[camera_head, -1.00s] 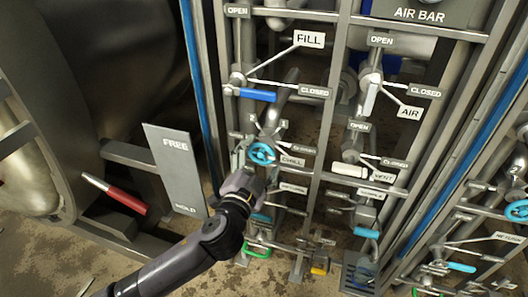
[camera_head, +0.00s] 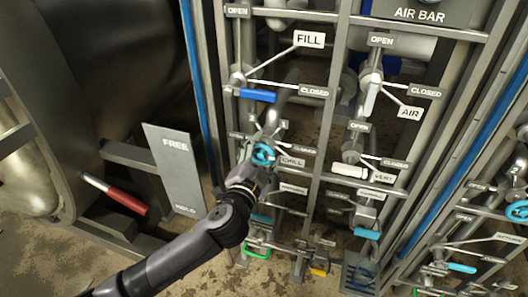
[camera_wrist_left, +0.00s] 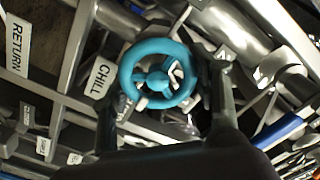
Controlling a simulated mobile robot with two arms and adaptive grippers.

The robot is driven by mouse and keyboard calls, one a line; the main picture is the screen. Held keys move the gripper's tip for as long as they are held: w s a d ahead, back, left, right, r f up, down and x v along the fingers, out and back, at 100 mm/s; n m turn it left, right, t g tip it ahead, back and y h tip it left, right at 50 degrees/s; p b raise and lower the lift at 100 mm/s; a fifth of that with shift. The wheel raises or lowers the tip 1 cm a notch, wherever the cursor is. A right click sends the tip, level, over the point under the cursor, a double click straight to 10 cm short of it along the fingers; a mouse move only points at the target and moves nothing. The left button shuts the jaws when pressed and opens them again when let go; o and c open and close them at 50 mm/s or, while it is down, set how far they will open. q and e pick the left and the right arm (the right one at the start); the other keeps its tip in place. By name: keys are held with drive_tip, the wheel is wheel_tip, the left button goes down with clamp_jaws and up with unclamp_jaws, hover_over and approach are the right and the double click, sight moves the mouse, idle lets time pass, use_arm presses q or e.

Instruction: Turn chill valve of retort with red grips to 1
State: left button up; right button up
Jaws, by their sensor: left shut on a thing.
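The chill valve is a small light-blue handwheel (camera_head: 263,154) on the pipe frame, beside the white CHILL label (camera_head: 292,162). In the left wrist view the blue wheel (camera_wrist_left: 158,74) fills the space between the two dark fingers, with the CHILL label (camera_wrist_left: 100,76) at its left. My left gripper (camera_head: 256,164) reaches up from below and is shut on the wheel, one finger on each side of it. A red-grip lever (camera_head: 115,194) is at the left by the big vessel. My right gripper is not in view.
A blue FILL lever (camera_head: 257,95) is above the wheel. A white VENT lever (camera_head: 350,171) and an AIR lever (camera_head: 371,98) are to the right. A FREE/HOLD plate (camera_head: 175,170) stands left of the wheel. Several low valves crowd below it.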

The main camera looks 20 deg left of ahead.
use_arm(q)
drive_tip(key=c, duration=0.5)
drive_tip(key=shift+o, duration=0.2)
drive_tip(key=shift+n, duration=0.4)
drive_tip(key=n, duration=0.3)
drive_tip(key=shift+a, duration=0.1)
drive_tip(key=n+p, duration=0.1)
drive_tip(key=n, duration=0.1)
drive_tip(key=shift+a+r+n, duration=0.1)
drive_tip(key=shift+r+n, duration=0.05)
drive_tip(key=shift+n, duration=0.25)
drive_tip(key=shift+a+n+p, duration=0.1)
drive_tip(key=shift+n+p, duration=0.5)
drive_tip(key=shift+n, duration=0.6)
drive_tip(key=n+p, duration=0.1)
drive_tip(key=n, duration=0.1)
drive_tip(key=shift+a+n+p, duration=0.1)
drive_tip(key=shift+n+p, duration=0.2)
drive_tip(key=shift+p, duration=0.1)
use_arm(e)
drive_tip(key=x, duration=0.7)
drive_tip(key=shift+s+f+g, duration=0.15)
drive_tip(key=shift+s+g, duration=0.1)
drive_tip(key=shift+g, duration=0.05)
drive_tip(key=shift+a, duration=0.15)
